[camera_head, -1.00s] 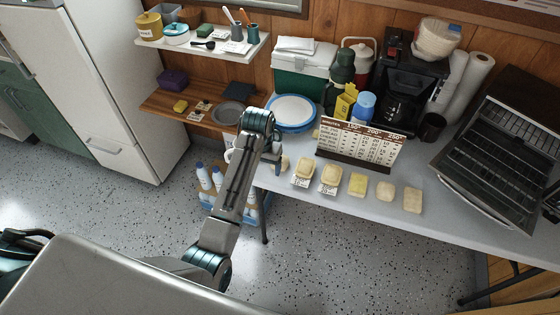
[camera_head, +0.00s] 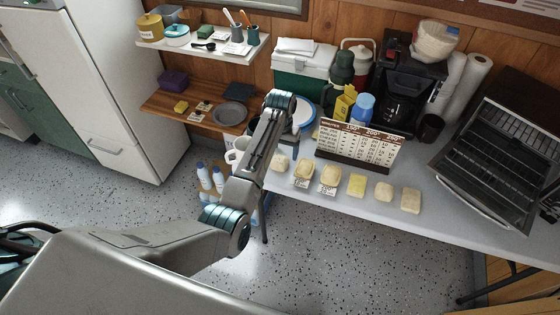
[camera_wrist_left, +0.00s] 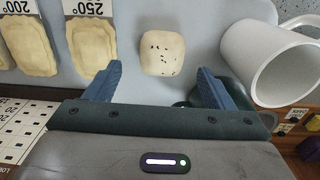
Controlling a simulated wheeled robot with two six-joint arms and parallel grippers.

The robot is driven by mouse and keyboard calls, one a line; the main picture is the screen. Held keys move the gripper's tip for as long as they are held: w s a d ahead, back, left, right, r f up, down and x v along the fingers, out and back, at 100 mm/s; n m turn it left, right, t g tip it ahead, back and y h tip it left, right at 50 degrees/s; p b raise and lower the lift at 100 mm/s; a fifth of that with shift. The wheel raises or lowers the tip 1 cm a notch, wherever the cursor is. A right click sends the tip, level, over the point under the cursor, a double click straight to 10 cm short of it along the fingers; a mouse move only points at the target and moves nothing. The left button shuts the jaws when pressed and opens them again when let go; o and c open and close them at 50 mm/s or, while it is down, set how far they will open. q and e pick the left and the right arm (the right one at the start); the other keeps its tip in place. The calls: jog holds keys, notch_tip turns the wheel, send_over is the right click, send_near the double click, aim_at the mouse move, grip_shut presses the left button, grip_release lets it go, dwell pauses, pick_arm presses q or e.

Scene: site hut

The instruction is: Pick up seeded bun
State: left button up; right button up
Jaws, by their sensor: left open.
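The seeded bun (camera_wrist_left: 162,52) is a pale, rounded bun with dark seeds on top. It lies on the grey table, and in the head view it is the leftmost of the row of breads (camera_head: 280,162). My left gripper (camera_wrist_left: 160,72) is open and empty. In the left wrist view the bun shows ahead of the gap between the blue fingers, with no finger touching it. In the head view my own arm mostly hides this gripper. My right gripper is not in view.
Other pale pastries (camera_head: 304,170) lie in a row to the right, some by printed cards. A temperature chart (camera_head: 358,146) stands behind them. The table's front edge is near.

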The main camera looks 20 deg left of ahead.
aim_at(280, 158)
pick_arm(q)
notch_tip(280, 158, down, 4)
jog(key=shift+w+a+f+p, duration=0.1)
jog(key=shift+a+p, duration=0.05)
jog(key=shift+p, duration=0.25)
jog(key=shift+c, duration=0.5)
jog(key=c, duration=1)
